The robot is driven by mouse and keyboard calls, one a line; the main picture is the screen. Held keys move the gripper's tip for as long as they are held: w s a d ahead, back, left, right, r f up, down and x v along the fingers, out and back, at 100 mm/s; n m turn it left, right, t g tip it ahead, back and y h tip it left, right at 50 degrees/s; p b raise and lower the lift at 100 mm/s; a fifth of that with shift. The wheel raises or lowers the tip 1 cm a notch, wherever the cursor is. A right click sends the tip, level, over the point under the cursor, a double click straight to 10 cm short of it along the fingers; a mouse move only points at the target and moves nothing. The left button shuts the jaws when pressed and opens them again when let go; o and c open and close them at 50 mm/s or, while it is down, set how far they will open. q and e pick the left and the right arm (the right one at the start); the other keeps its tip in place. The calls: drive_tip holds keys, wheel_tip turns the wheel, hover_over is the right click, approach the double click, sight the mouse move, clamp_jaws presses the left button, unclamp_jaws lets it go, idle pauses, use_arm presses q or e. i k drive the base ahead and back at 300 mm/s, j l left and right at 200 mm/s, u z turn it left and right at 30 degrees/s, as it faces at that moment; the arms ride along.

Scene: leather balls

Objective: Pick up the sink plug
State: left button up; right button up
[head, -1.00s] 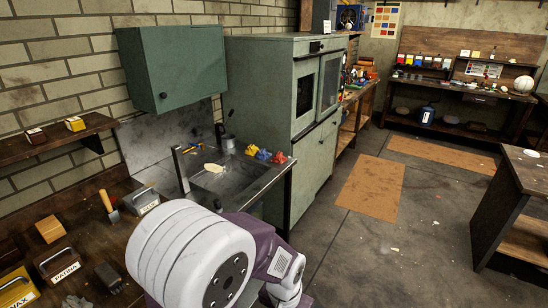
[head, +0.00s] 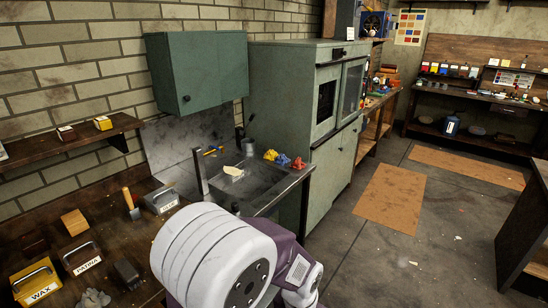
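I cannot make out the sink plug for certain. The metal sink (head: 262,189) is against the left brick wall, below a green wall cabinet. A pale cream piece (head: 233,170) lies in the sink area. Yellow, blue and red crumpled items sit along its far right edge, and a small grey cup (head: 247,147) stands at the back. My white and purple arm covers the near part of the sink. Neither of my grippers is visible.
A wooden bench (head: 150,220) with a trowel, a wooden block (head: 75,222) and labelled boxes (head: 82,258) lies left of the sink. A tall green cabinet (head: 290,110) stands beyond it. Open floor with orange mats (head: 395,198) lies right; a dark bench edges the far right.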

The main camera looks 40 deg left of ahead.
sight(235, 206)
drive_tip(key=u, duration=1.65)
drive_tip(key=i+j+z, duration=0.45)
drive_tip(key=j, duration=0.15)
drive_tip(key=i+j+z, duration=0.2)
drive_tip(key=j, duration=0.2)
